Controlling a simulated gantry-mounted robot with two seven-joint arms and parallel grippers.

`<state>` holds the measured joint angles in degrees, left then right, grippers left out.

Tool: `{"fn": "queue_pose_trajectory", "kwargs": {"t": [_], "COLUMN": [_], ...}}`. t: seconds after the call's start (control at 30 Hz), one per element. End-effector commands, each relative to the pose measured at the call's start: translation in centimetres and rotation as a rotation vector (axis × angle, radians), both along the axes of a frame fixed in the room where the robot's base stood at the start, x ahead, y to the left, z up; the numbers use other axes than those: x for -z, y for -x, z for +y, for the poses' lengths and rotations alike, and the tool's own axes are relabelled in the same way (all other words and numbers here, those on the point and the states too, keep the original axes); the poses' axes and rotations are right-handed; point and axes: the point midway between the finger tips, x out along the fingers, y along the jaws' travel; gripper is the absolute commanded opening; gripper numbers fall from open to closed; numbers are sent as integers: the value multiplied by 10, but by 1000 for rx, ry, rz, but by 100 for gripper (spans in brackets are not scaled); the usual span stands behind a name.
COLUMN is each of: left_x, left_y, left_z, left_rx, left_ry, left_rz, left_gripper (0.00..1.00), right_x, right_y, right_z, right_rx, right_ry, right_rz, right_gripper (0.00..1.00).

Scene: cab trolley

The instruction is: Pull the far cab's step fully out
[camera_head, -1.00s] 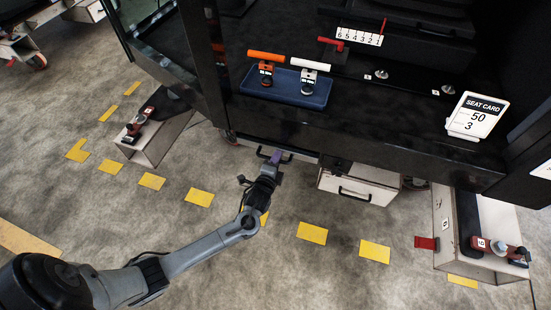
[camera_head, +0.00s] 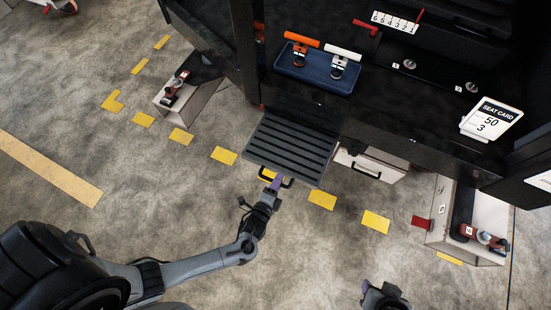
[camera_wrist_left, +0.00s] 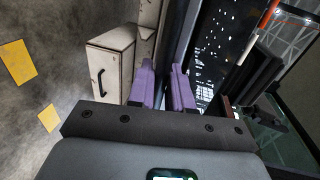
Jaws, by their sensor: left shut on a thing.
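The cab's step (camera_head: 292,148), a dark ridged plate, sticks out from under the cab's floor edge over the striped floor. Its dark bar handle (camera_head: 286,184) is at the front edge. My left gripper (camera_head: 275,184) is shut on this handle, its purple fingers around the bar. The purple fingers also show in the left wrist view (camera_wrist_left: 164,88), where the handle cannot be made out clearly. My right gripper (camera_head: 384,296) shows only in part at the bottom edge of the head view, away from the step; its jaws are not clear.
A white drawer box with a handle (camera_head: 370,165) is right of the step. White boxes stand at the left (camera_head: 190,105) and right (camera_head: 470,215), with fittings on them. A blue tray (camera_head: 318,70) and a seat card (camera_head: 492,120) are in the cab.

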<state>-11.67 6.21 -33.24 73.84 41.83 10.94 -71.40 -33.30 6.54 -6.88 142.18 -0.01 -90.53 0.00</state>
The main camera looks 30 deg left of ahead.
Motion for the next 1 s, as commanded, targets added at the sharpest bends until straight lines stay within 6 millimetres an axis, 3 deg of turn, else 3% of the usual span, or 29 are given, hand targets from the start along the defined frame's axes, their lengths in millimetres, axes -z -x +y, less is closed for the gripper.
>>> {"fn": "queue_pose_trajectory", "kwargs": {"t": [0.47,0.5,0.57,1.0], "left_x": [-2,-2,-2,-3], "left_y": [5,5,5,14], "left_z": [-7,-7,-7,-7], "left_rx": [13,12,12,12], "left_ry": [1,1,1,1], "left_rz": [-6,-6,-5,0], "left_gripper": [0,26,35,35], "right_x": [-3,-3,-3,-7], "right_y": [0,0,0,0], "right_z": [-2,-2,-2,-2], "right_rx": [-6,-6,-7,-4], "right_ry": [10,10,11,7], "right_rz": [2,2,1,1], "right_gripper": [43,43,43,43]}}
